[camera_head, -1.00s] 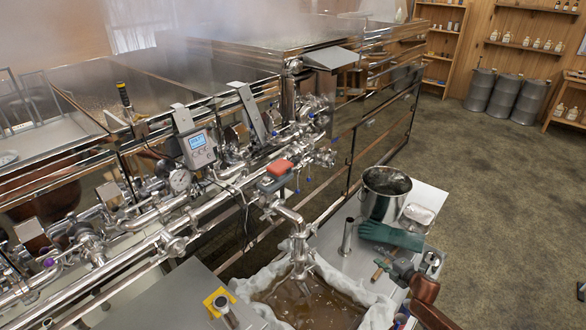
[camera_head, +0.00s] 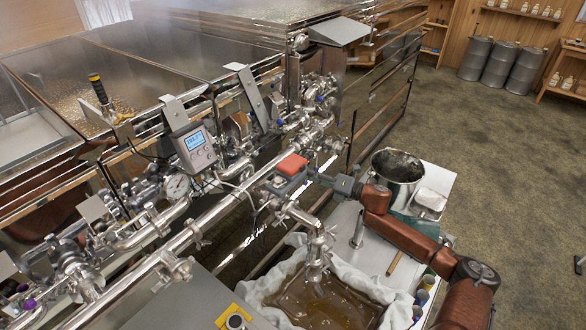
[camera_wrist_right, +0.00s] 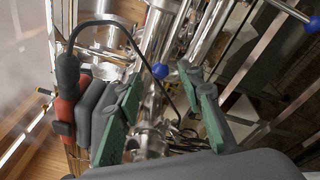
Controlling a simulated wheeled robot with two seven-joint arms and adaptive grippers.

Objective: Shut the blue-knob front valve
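A round blue knob (camera_wrist_right: 185,67) shows in the right wrist view, just ahead of my right gripper (camera_wrist_right: 170,90) and near the line between its fingers. The green-padded fingers are apart with nothing held. A second blue knob (camera_wrist_right: 312,24) on a metal lever is at the upper right there. In the head view my right gripper (camera_head: 322,179) reaches in from the right, beside the red-topped box (camera_head: 291,165) on the pipework. Small blue knobs (camera_head: 319,99) (camera_head: 279,122) sit farther back on the pipes. I cannot tell which matches the knob before the gripper. My left gripper is not in view.
A draw-off pipe (camera_head: 316,245) hangs over a cloth-lined tub (camera_head: 335,302) of brown liquid. A steel pot (camera_head: 396,172) stands on the side table beyond my right arm. A grey display box (camera_head: 195,145) and a dial gauge (camera_head: 177,186) crowd the pipes. Open floor lies to the right.

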